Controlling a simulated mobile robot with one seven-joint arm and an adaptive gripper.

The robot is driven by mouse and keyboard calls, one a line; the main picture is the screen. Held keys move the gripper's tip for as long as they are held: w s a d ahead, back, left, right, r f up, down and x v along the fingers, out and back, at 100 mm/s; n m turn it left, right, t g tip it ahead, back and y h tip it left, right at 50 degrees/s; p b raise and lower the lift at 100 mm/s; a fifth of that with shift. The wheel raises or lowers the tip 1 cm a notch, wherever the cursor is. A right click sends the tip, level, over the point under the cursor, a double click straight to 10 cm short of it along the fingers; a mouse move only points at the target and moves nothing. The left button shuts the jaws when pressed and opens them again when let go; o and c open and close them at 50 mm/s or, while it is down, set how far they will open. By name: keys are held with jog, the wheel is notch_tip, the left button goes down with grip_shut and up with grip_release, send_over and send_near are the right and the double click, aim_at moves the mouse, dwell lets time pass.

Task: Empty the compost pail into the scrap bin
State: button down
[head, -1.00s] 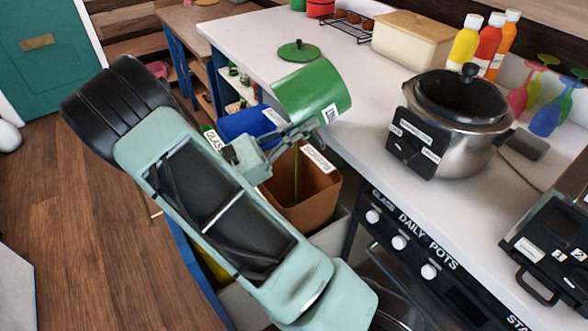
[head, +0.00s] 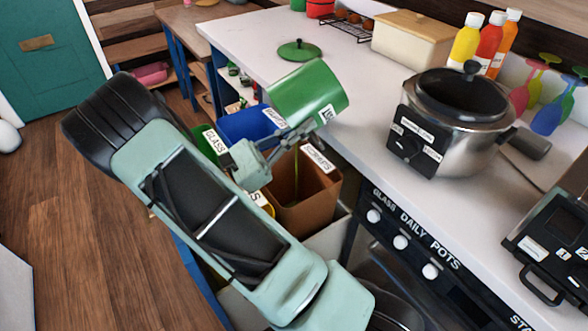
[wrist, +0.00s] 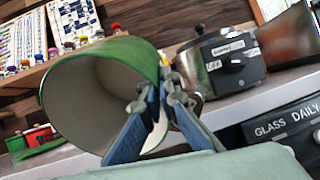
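The green compost pail (head: 308,92) is tipped on its side above the bins by the counter edge. My gripper (head: 296,134) is shut on the pail near its rim. In the wrist view the pail (wrist: 108,92) turns its open mouth towards the camera, and the grey inside that shows looks empty. My gripper's blue fingers (wrist: 150,115) close at the rim's right side. The brown scrap bin (head: 308,212), labelled on its rim, stands below and slightly right of my gripper. Its floor is hidden. The pail's green lid (head: 298,50) lies on the counter.
A blue bin (head: 247,125), a green glass bin (head: 206,146) and a yellow bin (head: 262,202) stand beside the scrap bin. A steel pot (head: 455,125) sits on the counter (head: 365,105) to the right, with bottles (head: 488,45) behind it.

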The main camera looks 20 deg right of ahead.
jog(key=shift+a+f+t+h+b, duration=0.15)
jog(key=shift+a+f+h+b, duration=0.3)
jog(key=shift+f+h+b, duration=0.3)
jog(key=shift+a+f+t+h+b, duration=0.15)
jog(key=shift+a+f+h+b, duration=0.35)
jog(key=shift+f+b, duration=0.3)
dwell(0.6)
jog(key=shift+r, duration=0.1)
dwell(1.4)
